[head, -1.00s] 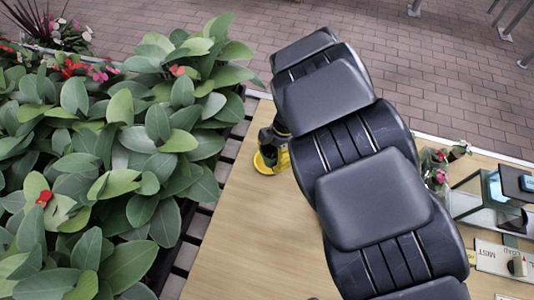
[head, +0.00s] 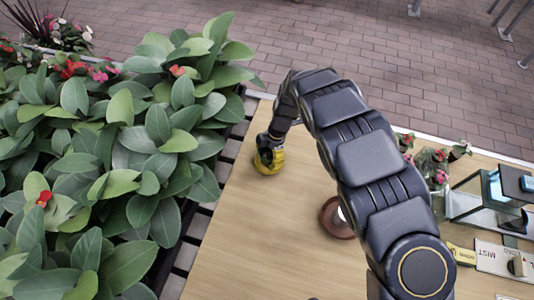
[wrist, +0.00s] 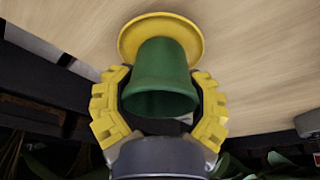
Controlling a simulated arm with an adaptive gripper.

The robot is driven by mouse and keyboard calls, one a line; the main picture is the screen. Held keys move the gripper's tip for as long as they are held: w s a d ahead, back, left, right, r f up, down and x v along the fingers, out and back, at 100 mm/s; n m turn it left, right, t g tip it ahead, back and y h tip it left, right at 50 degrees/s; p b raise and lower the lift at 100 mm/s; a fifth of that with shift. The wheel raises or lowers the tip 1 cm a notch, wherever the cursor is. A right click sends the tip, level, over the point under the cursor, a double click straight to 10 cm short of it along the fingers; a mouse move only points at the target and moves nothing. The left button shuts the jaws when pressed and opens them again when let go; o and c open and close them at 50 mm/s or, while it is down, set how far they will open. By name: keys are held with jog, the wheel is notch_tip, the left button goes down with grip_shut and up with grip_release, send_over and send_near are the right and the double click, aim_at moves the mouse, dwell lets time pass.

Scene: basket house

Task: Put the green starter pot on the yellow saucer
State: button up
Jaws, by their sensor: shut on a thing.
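The green starter pot (wrist: 163,68) is between the yellow fingers of my gripper (wrist: 160,78) in the wrist view, and the gripper is shut on it. The yellow saucer (wrist: 128,38) lies on the table just beyond the pot's narrow end, which overlaps it in the picture. Whether the pot's base touches the saucer I cannot tell. In the head view my gripper (head: 269,152) is low at the table's left side, over the saucer's spot. The fingers and wrist largely hide the saucer, and the pot cannot be made out there.
Leafy plants (head: 110,150) crowd the table's left edge. A reddish-brown round dish (head: 336,217) stands beside my arm. A glass case (head: 480,195) and small flowers (head: 440,165) are at the right. The wooden table (head: 255,230) is clear in front of my gripper.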

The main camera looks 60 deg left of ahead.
jog(key=o, duration=1.3)
jog(key=shift+f, duration=0.1)
jog(key=v, duration=1.2)
